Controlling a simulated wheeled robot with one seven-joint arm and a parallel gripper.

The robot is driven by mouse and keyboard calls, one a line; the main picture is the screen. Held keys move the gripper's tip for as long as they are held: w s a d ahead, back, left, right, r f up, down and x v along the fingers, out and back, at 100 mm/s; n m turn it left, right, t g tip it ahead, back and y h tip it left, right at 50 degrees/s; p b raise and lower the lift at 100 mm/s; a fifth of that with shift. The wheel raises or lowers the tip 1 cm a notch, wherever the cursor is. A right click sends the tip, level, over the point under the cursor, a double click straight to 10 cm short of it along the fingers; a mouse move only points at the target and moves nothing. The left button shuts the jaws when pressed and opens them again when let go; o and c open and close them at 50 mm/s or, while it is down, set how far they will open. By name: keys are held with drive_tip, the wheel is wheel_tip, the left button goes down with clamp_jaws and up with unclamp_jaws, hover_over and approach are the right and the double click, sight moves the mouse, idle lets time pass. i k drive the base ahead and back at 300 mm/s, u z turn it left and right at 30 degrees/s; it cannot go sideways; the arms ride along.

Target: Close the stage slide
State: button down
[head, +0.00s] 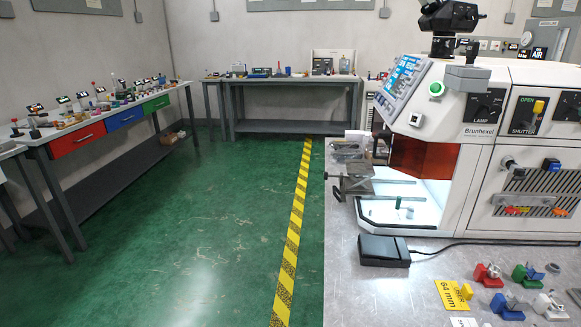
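The white Brunhexel machine (440,132) stands on the metal bench at the right. Its front bay is lit, with an orange-brown shield (424,157) over the upper part. What looks like the stage slide (357,184) is a grey metal carriage at the left of the bay. It sits outside the lit opening, at the left ends of thin rails (400,182) that run into the bay. A small dark green peg (398,202) stands on the bay floor. My gripper is not in view.
A black box (384,251) with a cable lies on the bench (345,290) in front of the machine. Several coloured small parts and a yellow card (452,294) lie at the front right. Green floor (200,240) with a yellow-black stripe (296,222) is clear left of the bench.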

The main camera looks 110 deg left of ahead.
sight(350, 184)
drive_tip(key=z, duration=0.05)
drive_tip(key=k, duration=1.7)
drive_tip(key=u, duration=2.75)
drive_tip(key=i, duration=1.65)
drive_tip(key=z, duration=0.05)
